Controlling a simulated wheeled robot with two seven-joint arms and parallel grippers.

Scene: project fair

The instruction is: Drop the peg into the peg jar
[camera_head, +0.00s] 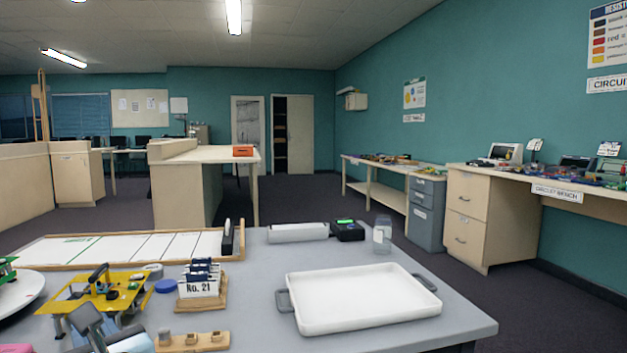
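A small clear jar (382,236) with a pale label stands upright at the table's back right, behind the white tray; it looks like the peg jar, but I cannot read its label. A wooden strip (204,346) at the front left holds a few short, stubby pieces (192,338) that may be pegs. I see no clearly separate peg. A dark grey two-part shape (107,331) at the lower left edge may be my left gripper; it is partly cut off and I cannot tell its opening. My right gripper is not in view.
A white tray (360,318) with grey handles fills the table's front right. A long framed board (65,266) and a black box (348,238) lie behind.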

